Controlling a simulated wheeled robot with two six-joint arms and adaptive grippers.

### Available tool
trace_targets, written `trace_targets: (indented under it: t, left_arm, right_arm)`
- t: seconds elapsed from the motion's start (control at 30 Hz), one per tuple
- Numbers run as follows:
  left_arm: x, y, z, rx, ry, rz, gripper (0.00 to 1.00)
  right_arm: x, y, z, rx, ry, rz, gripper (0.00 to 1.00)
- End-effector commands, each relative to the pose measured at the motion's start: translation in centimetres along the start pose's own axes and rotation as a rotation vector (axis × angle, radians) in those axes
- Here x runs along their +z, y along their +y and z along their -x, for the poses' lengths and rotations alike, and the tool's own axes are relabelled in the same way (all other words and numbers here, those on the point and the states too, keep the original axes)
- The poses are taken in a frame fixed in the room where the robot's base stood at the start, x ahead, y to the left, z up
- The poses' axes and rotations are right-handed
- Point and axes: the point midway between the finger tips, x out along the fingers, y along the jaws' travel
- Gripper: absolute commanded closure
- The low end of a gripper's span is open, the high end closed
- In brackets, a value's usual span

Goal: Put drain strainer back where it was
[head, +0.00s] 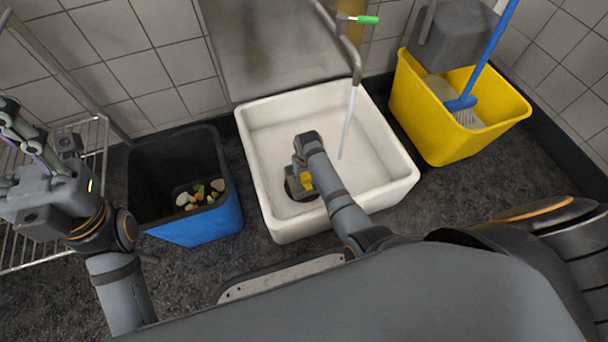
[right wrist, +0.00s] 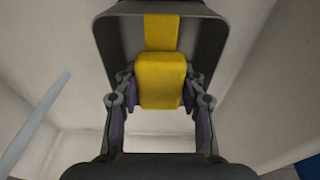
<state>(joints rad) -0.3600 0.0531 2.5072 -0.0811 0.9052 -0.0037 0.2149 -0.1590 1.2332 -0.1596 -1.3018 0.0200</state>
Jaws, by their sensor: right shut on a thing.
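The drain strainer (head: 292,187) is a dark grey, open-framed piece with a yellow handle. In the head view it is low inside the white sink (head: 262,165), near the front left of the basin. My right gripper (head: 302,175) reaches down into the sink and is shut on the yellow handle. In the right wrist view the handle (right wrist: 161,80) sits between both finger pads, with the dark frame around it. I cannot tell whether the strainer touches the sink floor; the drain is hidden. My left gripper (head: 22,158) is at the far left, fingers apart and empty.
A blue bin (head: 205,222) with food scraps (head: 200,195) stands left of the sink. A yellow mop bucket (head: 430,120) with a blue-handled brush (head: 462,103) stands right. A wire rack (head: 97,145) is at the left.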

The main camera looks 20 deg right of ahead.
Motion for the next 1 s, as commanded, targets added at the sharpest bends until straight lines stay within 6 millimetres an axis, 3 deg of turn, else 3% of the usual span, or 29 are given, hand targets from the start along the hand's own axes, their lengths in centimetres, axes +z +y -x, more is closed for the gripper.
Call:
trace_targets:
  t: [0.17, 0.2, 0.33, 0.67, 1.0]
  left_arm:
    - [-0.2, 0.0, -0.1, 0.0, 0.004, 0.0, 0.6]
    - [-0.2, 0.0, -0.1, 0.0, 0.004, 0.0, 0.6]
    - [-0.2, 0.0, -0.1, 0.001, 0.005, 0.001, 0.6]
    - [-0.2, 0.2, -0.2, 0.013, 0.006, 0.004, 0.6]
    - [-1.0, -1.1, -6.0, -0.014, 0.02, 0.024, 0.6]
  right_arm:
    - [0.0, 0.0, -0.2, 0.0, 0.0, 0.0, 1.0]
    - [0.0, 0.0, -0.2, 0.0, -0.001, 0.0, 0.55]
    - [0.1, 0.0, -0.2, 0.0, -0.001, 0.0, 0.37]
    - [0.0, 0.0, 0.1, -0.001, 0.0, 0.0, 0.37]
    - [-0.2, -0.1, 8.2, -0.002, 0.001, -0.001, 0.37]
